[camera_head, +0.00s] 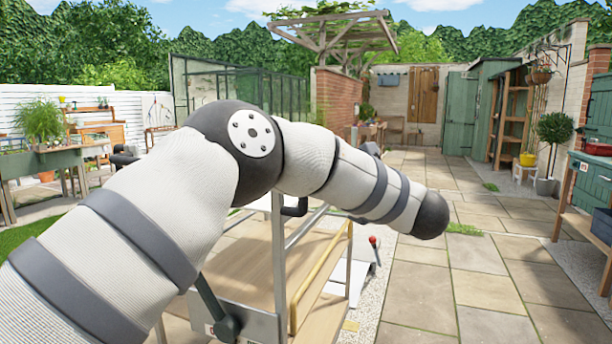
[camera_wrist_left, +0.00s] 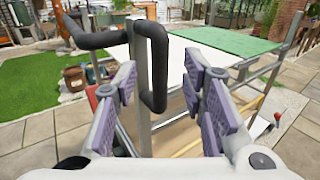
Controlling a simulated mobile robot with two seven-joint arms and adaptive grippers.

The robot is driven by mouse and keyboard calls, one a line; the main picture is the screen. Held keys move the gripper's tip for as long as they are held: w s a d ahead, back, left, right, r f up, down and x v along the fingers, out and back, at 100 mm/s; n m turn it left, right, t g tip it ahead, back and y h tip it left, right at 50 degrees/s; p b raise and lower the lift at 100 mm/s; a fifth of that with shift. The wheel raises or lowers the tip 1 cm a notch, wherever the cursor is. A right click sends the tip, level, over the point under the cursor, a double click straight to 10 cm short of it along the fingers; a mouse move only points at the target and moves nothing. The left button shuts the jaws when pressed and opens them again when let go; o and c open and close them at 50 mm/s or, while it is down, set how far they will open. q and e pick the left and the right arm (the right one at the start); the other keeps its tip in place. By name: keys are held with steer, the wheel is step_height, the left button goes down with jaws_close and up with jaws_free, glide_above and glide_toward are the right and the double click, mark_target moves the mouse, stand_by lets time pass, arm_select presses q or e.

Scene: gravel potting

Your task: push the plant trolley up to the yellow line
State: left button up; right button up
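The plant trolley (camera_head: 255,262) stands behind my left arm in the head view, with wooden decks and a grey metal frame. My arm hides much of it. In the left wrist view its black handle (camera_wrist_left: 152,68) rises as a bent grip beside a grey post. My left gripper (camera_wrist_left: 160,108) is open, with its purple-padded fingers on either side of the handle's lower end; I cannot tell whether they touch it. My right gripper is in neither view.
Paving (camera_head: 455,275) lies open right of the trolley. A red-knobbed lever (camera_head: 373,241) stands near its right side. A green cabinet bench (camera_head: 590,195) borders the right edge, with a potted tree (camera_head: 554,135) behind. A plant table (camera_head: 40,160) stands at left.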

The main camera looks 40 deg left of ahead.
arm_select(q)
steer(key=v, duration=0.5)
steer(key=shift+s+d, duration=0.1)
steer(key=d+f+m+t+h+p, duration=0.1)
steer(key=d+f+m+t+h, duration=0.3)
steer(key=f+m, duration=0.8)
steer(key=d+f+m+t+h+p, duration=0.1)
steer(key=f+m+t+h, duration=0.3)
steer(key=f+m, duration=0.8)
steer(key=s+d+f+m+g+h, duration=0.2)
steer(key=s+f+m+g+h, duration=0.3)
steer(key=s+f+m, duration=0.7)
steer(key=s+f+m+g+h+p, duration=0.1)
steer(key=s+f+m+g+h, duration=0.25)
steer(key=s, duration=0.75)
steer(key=s+f+m+g, duration=0.35)
steer(key=s+f, duration=0.35)
steer(key=s, duration=0.3)
steer(key=s+r+m+g, duration=0.2)
steer(key=s+m+g, duration=0.2)
steer(key=s, duration=1.4)
steer(key=m, duration=0.2)
steer(key=shift+m+g, duration=0.3)
steer(key=shift+g, duration=0.1)
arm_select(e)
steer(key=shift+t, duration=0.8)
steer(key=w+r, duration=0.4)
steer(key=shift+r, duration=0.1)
